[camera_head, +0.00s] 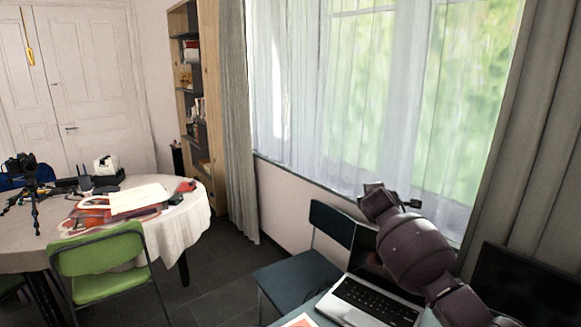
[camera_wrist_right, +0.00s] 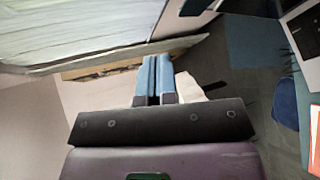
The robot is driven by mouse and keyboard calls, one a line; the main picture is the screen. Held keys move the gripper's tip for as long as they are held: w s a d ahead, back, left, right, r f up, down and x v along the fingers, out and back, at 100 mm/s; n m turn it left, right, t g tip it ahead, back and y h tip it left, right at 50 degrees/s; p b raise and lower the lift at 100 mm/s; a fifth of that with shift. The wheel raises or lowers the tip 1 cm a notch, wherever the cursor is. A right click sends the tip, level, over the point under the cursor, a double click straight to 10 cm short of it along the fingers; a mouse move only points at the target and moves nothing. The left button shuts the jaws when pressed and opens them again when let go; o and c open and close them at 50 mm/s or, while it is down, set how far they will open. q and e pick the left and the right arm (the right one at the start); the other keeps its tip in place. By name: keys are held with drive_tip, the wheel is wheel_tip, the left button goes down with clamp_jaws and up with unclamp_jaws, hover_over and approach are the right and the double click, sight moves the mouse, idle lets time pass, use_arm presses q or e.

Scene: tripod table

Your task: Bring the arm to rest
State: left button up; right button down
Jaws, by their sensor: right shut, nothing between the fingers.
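My right arm (camera_head: 415,250) comes in from the lower right in the head view, purple and raised above the desk with the laptop, in front of the window. Its gripper is hard to make out there. In the right wrist view my right gripper (camera_wrist_right: 157,78) shows two blue fingers pressed together. Nothing is held between them, and they touch nothing that I can see. My left arm and gripper are not in view.
An open laptop (camera_head: 375,300) stands on the desk below the right arm, with a dark chair (camera_head: 295,275) beside it. A dark screen (camera_head: 530,290) is at the far right. A cluttered round table (camera_head: 190,218) and green chair (camera_head: 100,265) stand left. Floor between is clear.

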drive_tip(key=s+a+f+m+t+y+b, duration=0.1)
drive_tip(key=s+a+f+m+y, duration=0.15)
drive_tip(key=s+f+m, duration=0.5)
drive_tip(key=s+a+f+m+t+y, duration=0.1)
drive_tip(key=s+f+m+t+y, duration=0.25)
drive_tip(key=s, duration=0.75)
drive_tip(key=s+d+f+m+g+h, duration=0.1)
drive_tip(key=s+d+f+m+g, duration=0.1)
drive_tip(key=s+f, duration=0.5)
drive_tip(key=s+d+f+m+g+h+b, duration=0.1)
drive_tip(key=s+d+f+m+g, duration=0.1)
drive_tip(key=s+f, duration=0.6)
drive_tip(key=s+d+f+m+g+h, duration=0.1)
drive_tip(key=s+f, duration=0.6)
drive_tip(key=s, duration=1.2)
drive_tip(key=shift+d+f+m+g, duration=0.25)
drive_tip(key=shift+d+g, duration=0.15)
drive_tip(key=shift+d, duration=0.2)
drive_tip(key=shift+d+f+m+g, duration=0.1)
drive_tip(key=shift+d+m+g, duration=0.2)
drive_tip(key=shift+d, duration=0.3)
